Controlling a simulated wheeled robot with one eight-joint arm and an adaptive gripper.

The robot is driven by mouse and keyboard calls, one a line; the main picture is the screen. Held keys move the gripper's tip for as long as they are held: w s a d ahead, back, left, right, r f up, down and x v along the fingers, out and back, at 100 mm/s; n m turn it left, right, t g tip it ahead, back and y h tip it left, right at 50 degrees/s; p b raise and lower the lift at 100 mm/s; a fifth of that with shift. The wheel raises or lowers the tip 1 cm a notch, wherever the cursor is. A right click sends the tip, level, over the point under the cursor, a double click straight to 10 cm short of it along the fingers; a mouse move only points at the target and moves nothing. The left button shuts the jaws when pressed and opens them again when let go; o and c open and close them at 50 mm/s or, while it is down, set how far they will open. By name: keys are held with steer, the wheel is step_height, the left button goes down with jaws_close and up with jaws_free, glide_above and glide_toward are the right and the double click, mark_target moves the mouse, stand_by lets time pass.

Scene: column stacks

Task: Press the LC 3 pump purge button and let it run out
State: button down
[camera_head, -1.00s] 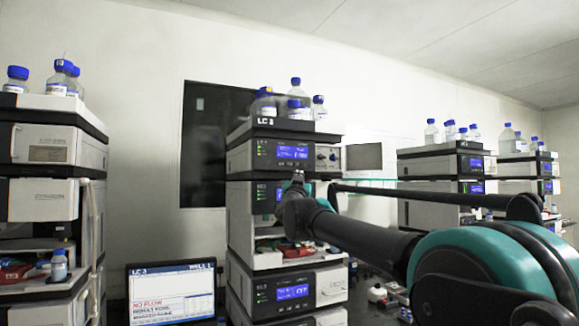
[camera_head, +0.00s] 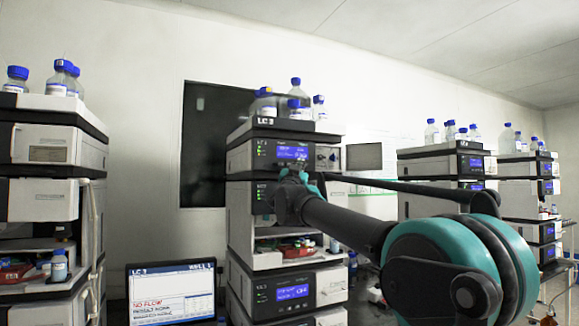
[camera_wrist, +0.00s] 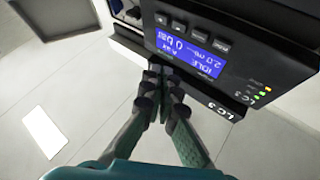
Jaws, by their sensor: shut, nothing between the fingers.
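The LC 3 pump (camera_head: 240,158) is the top module of the middle stack, with a lit blue display (camera_head: 293,152). In the wrist view its black front panel (camera_wrist: 262,68) shows tilted, and the display (camera_wrist: 192,48) reads IDLE with a flow and a bar value. A row of small grey buttons (camera_wrist: 200,35) runs along the display's far edge; their labels are too small to read surely. My gripper (camera_wrist: 157,70) is shut and empty, its fingertips beside the panel's edge near the display. Contact cannot be told. It also shows in the head view (camera_head: 299,170), just below the pump display.
Blue-capped bottles (camera_head: 295,90) stand on top of the stack. Another stack (camera_head: 45,200) stands at the left, and more stacks (camera_head: 430,165) stand at the right.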

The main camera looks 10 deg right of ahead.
glide_toward(293, 160)
steer(key=shift+s+d+x, duration=0.15)
steer(key=shift+d+x, duration=0.05)
steer(key=shift+x, duration=0.85)
steer(key=shift+s+d+x, duration=0.1)
steer(key=shift+d+x, duration=0.1)
steer(key=shift+x, duration=0.85)
steer(key=shift+r, duration=0.25)
steer(key=shift+w+a, duration=0.15)
steer(key=shift+w, duration=0.2)
steer(key=shift+w+a, duration=0.1)
steer(key=shift+w, duration=0.3)
steer(key=shift+s, duration=0.1)
stand_by(0.4)
steer(key=shift+s+d, duration=0.25)
steer(key=shift+s, duration=0.45)
steer(key=shift+s+d, duration=0.25)
steer(key=shift+s, duration=0.55)
steer(key=shift+s+d, duration=0.25)
steer(key=shift+s, duration=0.55)
steer(key=shift+s+d, duration=0.25)
steer(key=shift+s, duration=0.55)
